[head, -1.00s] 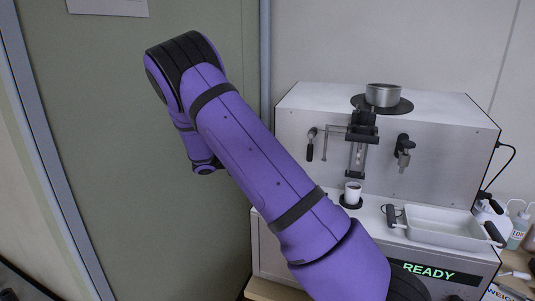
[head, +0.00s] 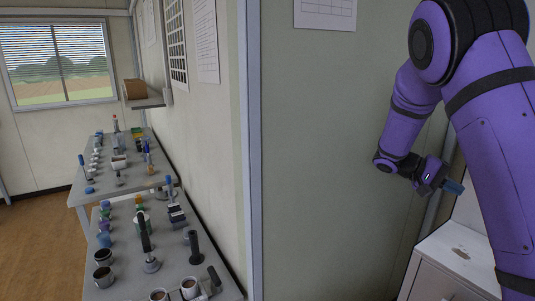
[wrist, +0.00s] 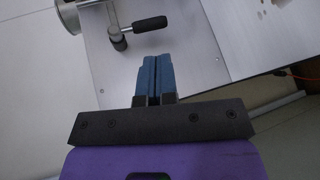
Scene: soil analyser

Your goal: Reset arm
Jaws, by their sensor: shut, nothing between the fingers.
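My purple arm reaches across the right of the head view, bent at the elbow. My gripper (head: 452,187) is at its end, held in the air in front of the green-grey wall panel. In the wrist view my gripper (wrist: 152,60) has its two blue fingers together, with nothing between them. Beyond the fingers, in the wrist view, is a pale metal panel (wrist: 190,75) with a black-handled lever (wrist: 149,25) on it. The fingers appear apart from both.
A white cabinet (head: 440,285) stands at the lower right, below my gripper. Two grey tables, a far one (head: 97,183) and a near one (head: 185,262), hold cups, jars and tools at the left. Open floor (head: 35,235) lies left of them. A wall shelf (head: 148,102) carries a brown box.

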